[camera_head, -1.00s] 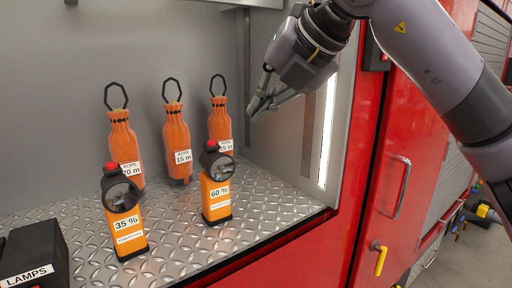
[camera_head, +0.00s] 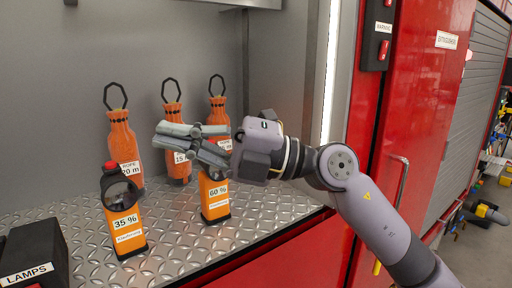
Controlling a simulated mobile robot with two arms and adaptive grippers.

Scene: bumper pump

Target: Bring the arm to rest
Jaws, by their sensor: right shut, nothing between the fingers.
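My right arm comes in from the lower right. Its gripper (camera_head: 162,137) points left, in front of the rope bags and above the 60 % lamp (camera_head: 214,199), whose top it hides. Its fingers are shut with nothing between them. The orange 35 % lamp (camera_head: 124,220) with a red top stands upright on the shelf, left of the gripper and apart from it. My left gripper is not in view.
Orange rope bags stand at the back: the left one (camera_head: 121,142), the middle one (camera_head: 171,115) and the right one (camera_head: 218,110). A black LAMPS box (camera_head: 35,255) is at lower left. The metal shelf (camera_head: 185,238) is clear in front. A red door (camera_head: 420,110) stands right.

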